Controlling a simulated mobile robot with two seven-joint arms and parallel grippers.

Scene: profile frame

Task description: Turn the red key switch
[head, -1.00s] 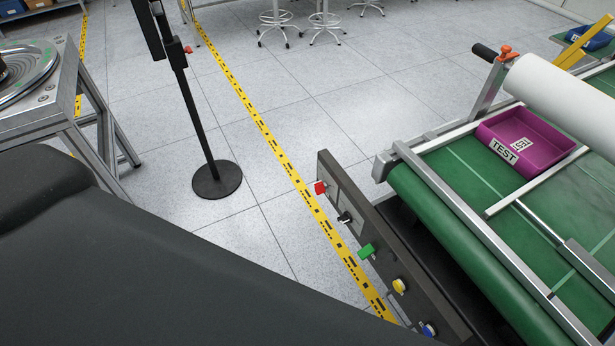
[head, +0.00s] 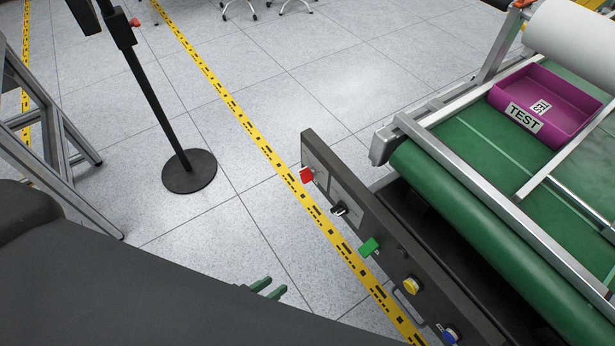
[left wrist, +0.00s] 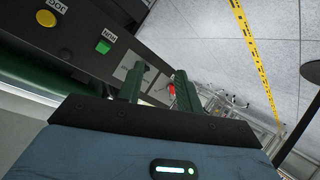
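The red key switch (head: 307,175) is at the far left end of the dark control panel (head: 345,207) in the head view. In the left wrist view a bit of the red switch (left wrist: 172,92) shows beyond the gap between the fingers, close to the right finger. My left gripper (head: 269,288) shows only its green fingertips past my dark arm, below and left of the red switch, apart from the panel. In the left wrist view its two fingers (left wrist: 158,82) stand apart with nothing between them. My right gripper is not in view.
Along the panel are a black switch (head: 339,209), a green switch (head: 369,247), a yellow button (head: 411,286) and a blue button (head: 449,335). A green conveyor (head: 465,215) with a purple bin (head: 570,88) lies behind. A black stand (head: 189,171) is at left. Floor between is clear.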

